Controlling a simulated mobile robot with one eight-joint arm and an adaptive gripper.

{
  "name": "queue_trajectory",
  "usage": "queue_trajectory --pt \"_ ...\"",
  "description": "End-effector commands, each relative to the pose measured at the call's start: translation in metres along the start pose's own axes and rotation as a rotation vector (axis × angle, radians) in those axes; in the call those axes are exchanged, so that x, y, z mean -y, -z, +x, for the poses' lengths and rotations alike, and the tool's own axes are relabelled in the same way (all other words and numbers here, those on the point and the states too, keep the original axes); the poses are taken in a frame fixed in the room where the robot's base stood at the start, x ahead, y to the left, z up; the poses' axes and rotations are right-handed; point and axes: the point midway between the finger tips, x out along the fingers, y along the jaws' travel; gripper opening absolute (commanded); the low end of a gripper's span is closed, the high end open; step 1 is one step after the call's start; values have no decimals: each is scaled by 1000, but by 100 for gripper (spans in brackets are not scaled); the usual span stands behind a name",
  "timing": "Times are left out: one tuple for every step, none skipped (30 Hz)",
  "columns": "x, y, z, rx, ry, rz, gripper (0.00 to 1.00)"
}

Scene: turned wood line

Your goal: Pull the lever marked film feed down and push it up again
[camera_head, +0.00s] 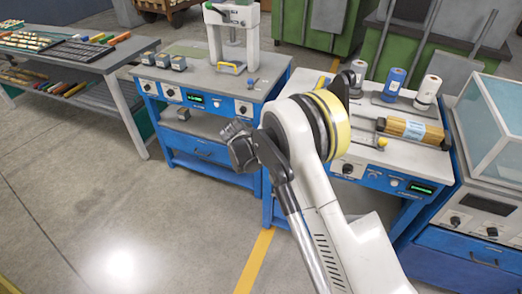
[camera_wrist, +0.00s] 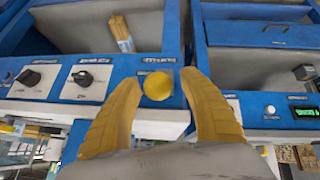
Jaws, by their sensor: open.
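A round yellow knob (camera_wrist: 158,86) sits at the front of a blue panel in the wrist view. A small label (camera_wrist: 158,60) is just above it, too blurred to read. My gripper (camera_wrist: 161,80) is open, with one yellow finger on each side of the knob. The left finger is very close to it; I cannot tell whether it touches. The lever's shaft is not visible. In the head view a small yellow ball knob (camera_head: 382,142) stands on the right-hand blue bench; I cannot confirm it is the same one.
Black rotary knobs (camera_wrist: 85,79) sit left of the yellow knob, and a green display (camera_wrist: 305,112) is at the right. A glass-sided box (camera_head: 492,105) stands at the right.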

Motion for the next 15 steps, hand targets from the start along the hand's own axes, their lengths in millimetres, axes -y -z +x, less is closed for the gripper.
queue_trajectory --pt "0 0 0 0 0 0 50" --pt "0 0 0 0 0 0 50" --pt "0 0 -2 0 0 0 50" --pt "0 0 -4 1 0 0 50" --pt "0 0 -7 1 0 0 50" --pt "0 0 -12 1 0 -1 50" --pt "0 0 -16 1 0 -1 50" --pt "0 0 -22 1 0 -1 50" --pt "0 -1 -30 0 1 -1 50" --pt "0 0 -37 0 1 -2 50" --pt "0 0 -44 0 1 -2 50" --pt "0 0 -54 0 1 -2 50" --pt "1 0 -61 0 1 -2 50" --pt "1 0 -68 0 2 -2 50" --pt "1 0 -76 0 2 -1 50"
